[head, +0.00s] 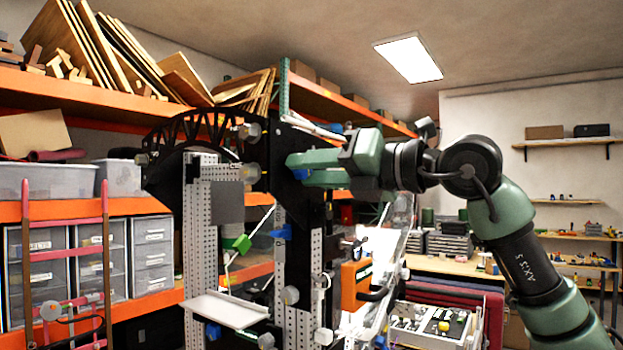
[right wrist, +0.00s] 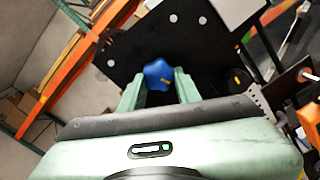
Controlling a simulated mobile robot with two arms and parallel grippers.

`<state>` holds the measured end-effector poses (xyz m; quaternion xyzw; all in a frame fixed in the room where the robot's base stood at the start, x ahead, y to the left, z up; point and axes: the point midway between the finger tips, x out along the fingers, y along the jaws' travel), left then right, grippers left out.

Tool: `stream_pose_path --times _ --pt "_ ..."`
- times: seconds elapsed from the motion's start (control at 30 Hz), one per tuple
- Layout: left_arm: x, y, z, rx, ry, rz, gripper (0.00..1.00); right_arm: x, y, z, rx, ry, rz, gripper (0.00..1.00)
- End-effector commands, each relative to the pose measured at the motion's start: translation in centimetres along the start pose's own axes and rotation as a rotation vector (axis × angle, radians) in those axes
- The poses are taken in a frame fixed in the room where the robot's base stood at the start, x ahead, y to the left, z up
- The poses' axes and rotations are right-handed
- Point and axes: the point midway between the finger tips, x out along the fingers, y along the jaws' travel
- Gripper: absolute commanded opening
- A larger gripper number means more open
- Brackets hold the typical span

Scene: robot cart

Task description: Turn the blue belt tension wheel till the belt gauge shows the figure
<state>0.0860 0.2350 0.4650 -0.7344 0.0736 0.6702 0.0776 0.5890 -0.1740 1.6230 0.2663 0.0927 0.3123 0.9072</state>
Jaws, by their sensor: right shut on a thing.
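The blue belt tension wheel (right wrist: 158,76) is a lobed knob with a small yellow mark, in front of a black plate in the right wrist view. My right gripper (right wrist: 160,88) has one green finger on each side of it and is shut on it. In the head view my right gripper (head: 292,166) reaches in from the right to the black upright plate of the machine, and its fingers mostly hide the wheel there. I cannot make out the belt gauge or a figure on it. My left gripper is in neither view.
The machine has perforated metal uprights (head: 198,240), a black toothed arch (head: 205,125) and a pale tray (head: 222,309). An orange box (head: 355,284) sits below my right forearm. Orange shelves (head: 90,210) with bins stand at left.

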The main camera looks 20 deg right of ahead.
Motion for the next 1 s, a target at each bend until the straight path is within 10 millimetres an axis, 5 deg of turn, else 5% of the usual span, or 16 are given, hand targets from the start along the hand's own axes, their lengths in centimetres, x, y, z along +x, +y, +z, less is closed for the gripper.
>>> stream_pose_path --times 0.77,0.8,0.83,1.0 --pt "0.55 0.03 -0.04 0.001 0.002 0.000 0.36 -0.23 0.26 0.58 0.109 -0.014 0.005 0.00" --pt "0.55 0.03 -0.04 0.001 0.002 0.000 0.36 -0.23 0.25 0.58 0.109 -0.014 0.004 0.41" --pt "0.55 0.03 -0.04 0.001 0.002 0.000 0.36 -0.24 0.24 0.57 0.109 -0.014 0.004 0.49" --pt "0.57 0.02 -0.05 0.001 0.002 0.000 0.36 -0.14 0.18 0.35 0.109 -0.008 0.002 0.55"
